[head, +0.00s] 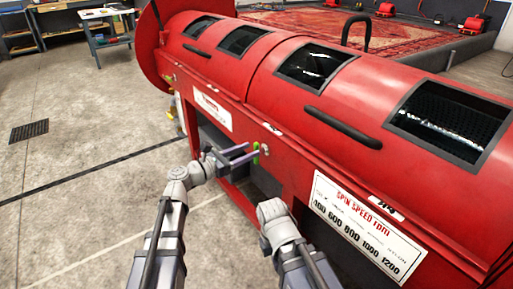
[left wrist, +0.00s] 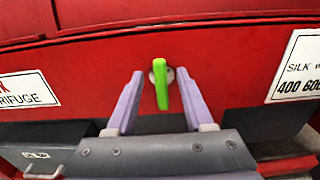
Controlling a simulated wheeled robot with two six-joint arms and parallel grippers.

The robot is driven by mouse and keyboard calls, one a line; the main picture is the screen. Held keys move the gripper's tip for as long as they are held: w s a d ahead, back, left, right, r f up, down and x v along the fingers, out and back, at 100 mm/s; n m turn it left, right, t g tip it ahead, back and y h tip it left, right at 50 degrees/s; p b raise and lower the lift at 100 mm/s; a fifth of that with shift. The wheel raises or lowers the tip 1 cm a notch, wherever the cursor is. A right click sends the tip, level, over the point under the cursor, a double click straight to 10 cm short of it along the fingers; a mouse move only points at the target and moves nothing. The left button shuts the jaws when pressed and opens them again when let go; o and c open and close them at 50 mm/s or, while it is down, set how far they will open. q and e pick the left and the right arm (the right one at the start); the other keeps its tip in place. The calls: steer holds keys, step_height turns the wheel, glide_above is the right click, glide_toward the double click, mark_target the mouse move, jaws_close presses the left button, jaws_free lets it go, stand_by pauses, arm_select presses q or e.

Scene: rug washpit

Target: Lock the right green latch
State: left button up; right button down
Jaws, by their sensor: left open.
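A white spin speed label (head: 366,228) is on the red front at right. A black handle (head: 343,128) sticks out above it. Dark windows line the drum. Open concrete floor (head: 80,185) lies to the left, with a workbench (head: 105,25) far back.

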mark_target(255, 148)
arm_select(q)
steer(key=shift+x, duration=1.95)
jaws_close()
